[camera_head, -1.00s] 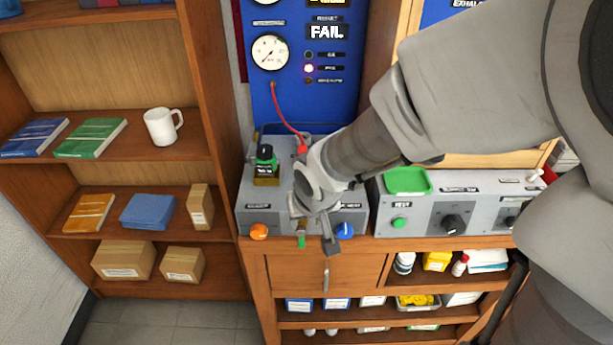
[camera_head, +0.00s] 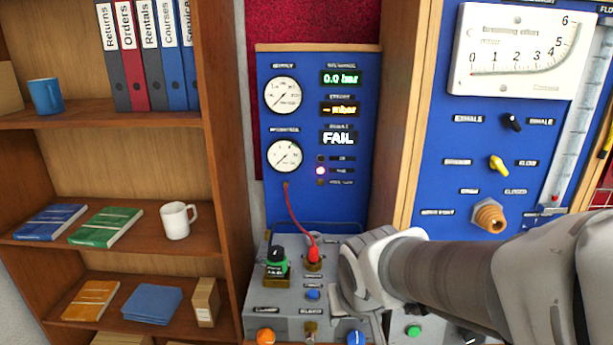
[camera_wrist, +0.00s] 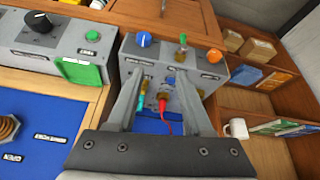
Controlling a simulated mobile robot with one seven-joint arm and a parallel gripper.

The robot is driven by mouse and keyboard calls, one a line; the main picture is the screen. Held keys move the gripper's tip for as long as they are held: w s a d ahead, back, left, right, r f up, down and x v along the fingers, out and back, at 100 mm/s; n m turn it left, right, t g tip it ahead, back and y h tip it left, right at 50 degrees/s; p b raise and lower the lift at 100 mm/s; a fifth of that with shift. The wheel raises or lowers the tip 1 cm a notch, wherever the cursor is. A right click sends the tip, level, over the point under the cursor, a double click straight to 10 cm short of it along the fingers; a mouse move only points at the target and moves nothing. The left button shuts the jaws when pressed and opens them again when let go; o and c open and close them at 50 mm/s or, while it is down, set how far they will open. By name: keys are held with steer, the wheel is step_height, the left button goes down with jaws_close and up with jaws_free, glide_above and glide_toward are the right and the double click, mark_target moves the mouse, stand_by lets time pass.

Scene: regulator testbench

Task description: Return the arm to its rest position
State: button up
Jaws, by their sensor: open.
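My gripper (camera_head: 350,285) is at the right part of the grey bench unit (camera_head: 258,297), below the blue gauge panel (camera_head: 325,215). In the wrist view its two fingers (camera_wrist: 160,100) stand apart with nothing gripped between them. Through the gap I see a red plug (camera_wrist: 163,97) with its red hose and a teal fitting. In the head view the red plug (camera_head: 313,254) sits on the unit, left of my gripper. My forearm reaches in from the right and hides part of the unit and the neighbouring box.
A black-and-green regulator (camera_head: 276,260) stands on the unit's left side. Orange (camera_head: 266,336) and blue (camera_head: 355,338) knobs are on its front. The panel display reads FAIL. A shelf with a white mug (camera_head: 177,220) stands left. A flow panel (camera_head: 455,150) stands right.

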steer(key=s+d+r+m, duration=0.1)
steer(key=s+d+r, duration=0.5)
steer(key=s+r, duration=0.2)
steer(key=shift+s+d, duration=0.4)
steer(key=shift+s, duration=0.75)
stand_by(0.5)
